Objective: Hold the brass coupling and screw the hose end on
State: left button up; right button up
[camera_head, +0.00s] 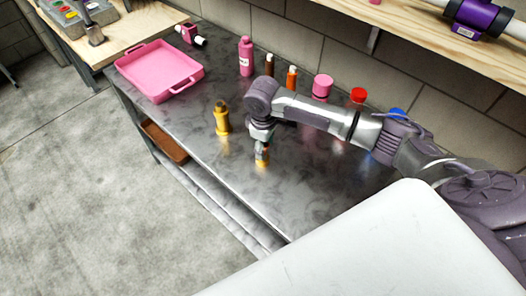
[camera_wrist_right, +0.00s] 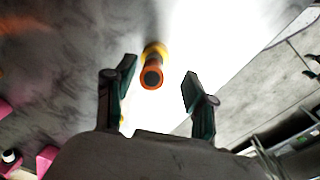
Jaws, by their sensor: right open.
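A brass-coloured fitting (camera_head: 222,119) with a darker top stands upright on the dark metal bench in the head view. My right gripper (camera_head: 262,158) points down just right of it, low over the bench. In the right wrist view the gripper (camera_wrist_right: 158,95) is open, its two fingers spread. A short piece with an orange ring around a dark opening and a yellow base (camera_wrist_right: 153,76) lies ahead, between the fingertip lines and nearer the left finger. I cannot tell for sure which part is the hose end. My left gripper is not in view.
A pink tray (camera_head: 133,80) lies at the bench's left end. A pink bottle (camera_head: 246,57) and several bottles stand along the back, including a red-capped one (camera_head: 358,95) and a pink-capped one (camera_head: 322,86). A brown tray (camera_head: 165,140) sits on the lower shelf. The front edge is clear.

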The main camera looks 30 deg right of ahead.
jog(key=f, duration=0.2)
jog(key=w+f+p, duration=0.1)
jog(key=f, duration=0.2)
jog(key=shift+d, duration=0.2)
grip_shut()
